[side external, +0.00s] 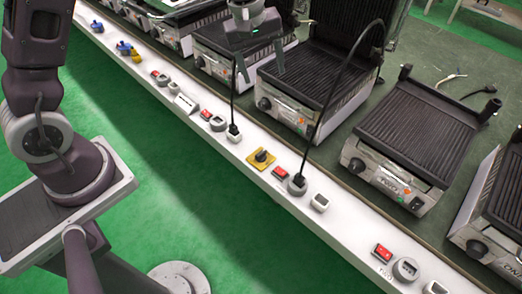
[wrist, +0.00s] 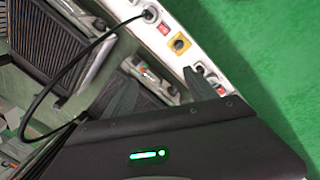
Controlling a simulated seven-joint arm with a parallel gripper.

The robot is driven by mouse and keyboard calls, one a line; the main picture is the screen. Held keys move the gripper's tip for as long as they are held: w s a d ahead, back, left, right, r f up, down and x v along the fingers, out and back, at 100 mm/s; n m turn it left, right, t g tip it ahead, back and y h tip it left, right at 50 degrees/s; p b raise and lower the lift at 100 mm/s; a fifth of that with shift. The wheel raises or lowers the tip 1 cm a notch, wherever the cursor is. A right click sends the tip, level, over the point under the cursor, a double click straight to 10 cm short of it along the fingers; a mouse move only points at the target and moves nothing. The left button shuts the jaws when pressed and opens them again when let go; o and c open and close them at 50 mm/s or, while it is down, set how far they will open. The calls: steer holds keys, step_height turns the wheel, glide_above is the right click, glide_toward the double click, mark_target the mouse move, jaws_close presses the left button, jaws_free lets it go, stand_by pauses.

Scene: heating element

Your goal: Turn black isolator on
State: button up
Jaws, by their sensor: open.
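A yellow square plate with a black rotary knob (side external: 262,157) sits on the white rail in the side external view, between a plugged socket and a red switch. It also shows in the wrist view (wrist: 180,42), beyond my fingertips. The knob's exact position is too small to read. My gripper (side external: 263,76) is open and empty, above the grills on the far side of the rail, apart from the knob. In the wrist view my gripper's two fingers (wrist: 160,77) are spread wide with nothing between them.
The white rail (side external: 222,146) carries several red switches (side external: 280,173) and sockets. A black cable (side external: 340,85) arches up from one plug (side external: 297,184), near the knob. Several grills (side external: 417,131) stand behind the rail.

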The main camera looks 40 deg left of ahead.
mark_target(261, 152)
steer(key=a+f+n, duration=0.1)
steer(key=f+n, duration=0.1)
steer(key=f, duration=1)
steer(key=w+a+f+n+g, duration=0.1)
steer(key=f+n, duration=0.1)
steer(key=f, duration=1)
steer(key=w+f+n+g, duration=0.1)
steer(key=f+n, duration=0.1)
steer(key=f, duration=1)
steer(key=shift+w+a+f+n+y, duration=0.15)
steer(key=shift+w+a+n+y, duration=0.05)
steer(key=shift+a+n+y, duration=0.2)
steer(key=shift+c, duration=0.4)
steer(key=c, duration=1.3)
